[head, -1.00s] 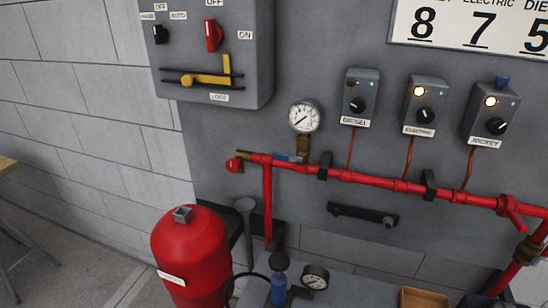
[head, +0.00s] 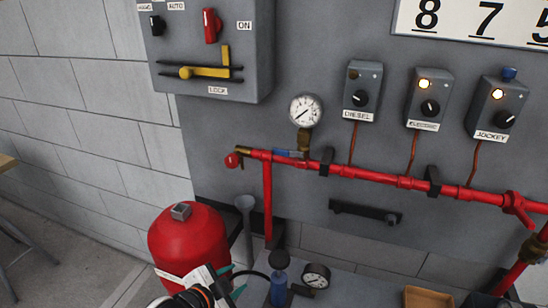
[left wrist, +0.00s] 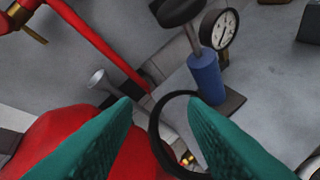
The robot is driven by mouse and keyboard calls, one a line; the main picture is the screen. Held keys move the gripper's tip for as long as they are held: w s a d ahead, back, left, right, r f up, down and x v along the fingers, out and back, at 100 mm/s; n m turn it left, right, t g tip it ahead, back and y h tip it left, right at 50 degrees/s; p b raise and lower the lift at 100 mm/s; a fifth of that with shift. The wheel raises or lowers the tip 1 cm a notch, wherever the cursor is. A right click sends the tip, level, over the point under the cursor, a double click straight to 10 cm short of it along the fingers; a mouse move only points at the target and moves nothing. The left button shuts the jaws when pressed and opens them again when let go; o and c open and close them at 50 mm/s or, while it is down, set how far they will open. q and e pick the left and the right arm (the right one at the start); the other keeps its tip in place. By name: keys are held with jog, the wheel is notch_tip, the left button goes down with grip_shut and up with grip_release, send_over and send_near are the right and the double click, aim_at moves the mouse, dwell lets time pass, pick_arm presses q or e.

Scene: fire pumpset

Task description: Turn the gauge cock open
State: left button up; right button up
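The gauge cock is a brass fitting (head: 304,139) under the round white pressure gauge (head: 305,110), on the red pipe. Its blue lever (head: 287,154) lies along the pipe, pointing left. My left gripper (head: 238,280) is low in the head view, in front of the red tank and well below the cock. In the left wrist view its two teal fingers (left wrist: 162,100) are apart with nothing gripped between them; a black hose shows beyond them. The cock cannot be made out in the wrist view. My right gripper is not in view.
A red tank (head: 188,239) stands below the pipe's left end. A blue hand pump (head: 279,286) and a small gauge (head: 316,275) sit on the bench, also visible in the wrist view. The red pipe (head: 370,173) runs across the grey panel. Switch boxes hang above it.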

pick_arm(q)
jog(key=w+d+r+m+t+h, duration=0.2)
jog(key=w+d+r+m+h, duration=0.15)
jog(key=w+r+m, duration=0.55)
jog(key=m+t+h, duration=0.1)
jog(key=m+h, duration=0.2)
jog(key=m, duration=0.1)
send_near(279, 153)
jog(key=p+x, duration=0.2)
jog(key=x, duration=0.6)
jog(key=shift+p, duration=0.4)
grip_shut()
